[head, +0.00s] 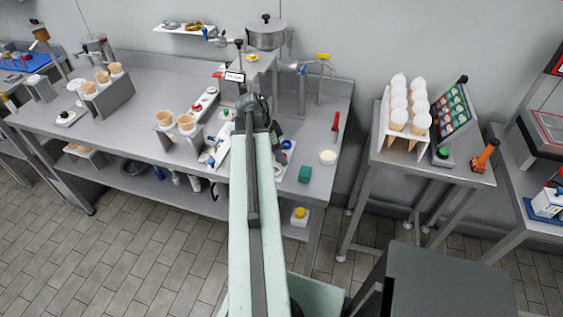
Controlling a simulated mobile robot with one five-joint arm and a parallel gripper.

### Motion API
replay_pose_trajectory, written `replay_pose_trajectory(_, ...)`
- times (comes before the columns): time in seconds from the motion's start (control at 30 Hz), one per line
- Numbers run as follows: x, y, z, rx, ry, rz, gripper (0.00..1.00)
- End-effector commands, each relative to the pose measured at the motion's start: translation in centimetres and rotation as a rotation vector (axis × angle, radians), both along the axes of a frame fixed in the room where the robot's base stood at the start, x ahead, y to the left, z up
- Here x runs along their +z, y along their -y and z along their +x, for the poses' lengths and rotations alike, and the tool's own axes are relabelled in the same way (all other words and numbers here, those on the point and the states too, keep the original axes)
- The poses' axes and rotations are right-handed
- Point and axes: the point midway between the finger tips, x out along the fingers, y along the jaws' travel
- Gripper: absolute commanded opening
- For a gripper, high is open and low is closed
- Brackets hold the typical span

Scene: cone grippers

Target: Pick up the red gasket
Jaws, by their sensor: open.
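My arm reaches forward over the steel counter, and my gripper (276,130) is at its far end, open and seen from behind. Just past and right of it, partly hidden by the arm, lies a small white and blue tray (289,145) with a small red spot on it. Another small red piece (197,107) sits on a pale strip left of the arm. Both are too small for me to tell which is the red gasket. I see nothing held between the jaws, though the arm hides part of them.
A holder with cones (186,122) stands to the left. A metal pot (266,34) and a tap (321,66) stand behind.

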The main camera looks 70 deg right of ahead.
Motion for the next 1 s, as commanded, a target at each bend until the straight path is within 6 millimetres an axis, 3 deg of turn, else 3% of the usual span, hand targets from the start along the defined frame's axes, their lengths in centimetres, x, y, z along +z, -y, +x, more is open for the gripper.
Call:
replay_pose_trajectory(0.17,0.0,0.0,0.0,0.001,0.000,0.000,0.58)
replay_pose_trajectory(0.4,0.0,0.0,0.0,0.001,0.000,0.000,0.00)
replay_pose_trajectory(0.77,0.8,0.0,0.0,0.002,0.000,0.000,0.00)
replay_pose_trajectory(1.0,5.0,0.0,0.1,0.002,0.000,0.000,0.00)
